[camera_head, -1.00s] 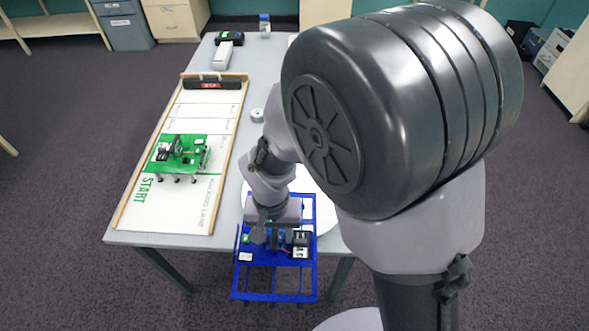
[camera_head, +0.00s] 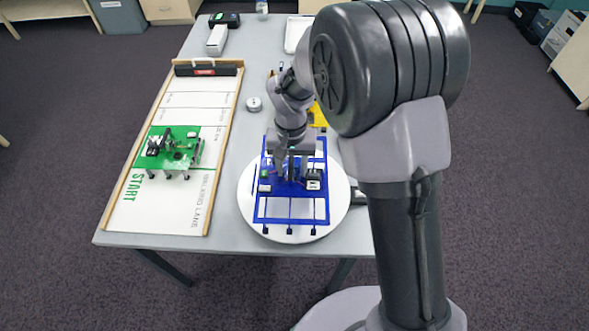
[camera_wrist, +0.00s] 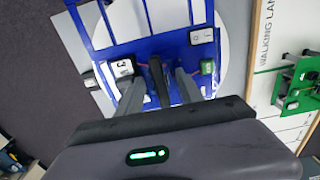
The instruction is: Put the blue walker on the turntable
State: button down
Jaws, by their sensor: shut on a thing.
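The blue walker (camera_head: 291,210), a flat blue frame with short legs and small parts on it, is over the round white turntable (camera_head: 247,203). Its near feet lie within the disc's outline; I cannot tell whether they touch it. My gripper (camera_head: 292,172) is above the middle of the walker and shut on it. In the wrist view my gripper's fingers (camera_wrist: 157,92) close on a dark upright part at the middle of the blue walker (camera_wrist: 152,45). The white turntable (camera_wrist: 228,45) shows behind and through the frame.
A green walker (camera_head: 178,153) stands on the white walking lane board (camera_head: 160,205) at the left. Something yellow (camera_head: 319,115) is partly hidden behind my arm. A white tray (camera_head: 294,35) is at the back.

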jog(key=shift+w+d+f, duration=0.1)
jog(key=shift+w+d, duration=0.05)
jog(key=shift+w, duration=0.45)
jog(key=shift+w+d, duration=0.15)
jog(key=shift+w, duration=0.4)
notch_tip(320, 180, down, 4)
jog(key=shift+w+r+b, duration=0.1)
jog(key=shift+r+b, duration=0.05)
jog(key=shift+b, duration=0.95)
jog(key=shift+r, duration=0.15)
jog(key=c, duration=0.8)
grip_release()
jog(key=shift+o, duration=0.2)
